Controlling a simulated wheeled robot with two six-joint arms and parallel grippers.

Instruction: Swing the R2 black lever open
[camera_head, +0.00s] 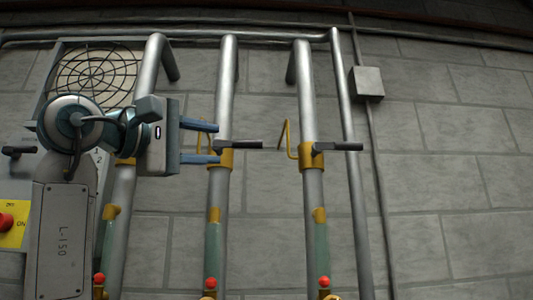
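Two black levers stick out to the right from yellow valve bodies on vertical grey pipes: a middle lever (242,145) and a right lever (340,146). Both lie about level. No R2 label is readable, so I cannot tell which is R2. My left gripper (215,143) points right, its two blue fingers apart one above the other. The fingers overlap the middle valve body (225,158) and its pipe in the picture, with the lever just past the fingertips; contact cannot be told. Nothing shows held between them. My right gripper is not in view.
Yellow bent handles stand beside the valves, the right one (286,140) clearly visible. A left pipe (122,205) is partly hidden by my gripper. Red-tipped fittings (211,283) sit low. A grey box (367,83) is on the wall; bare wall (460,180) lies right.

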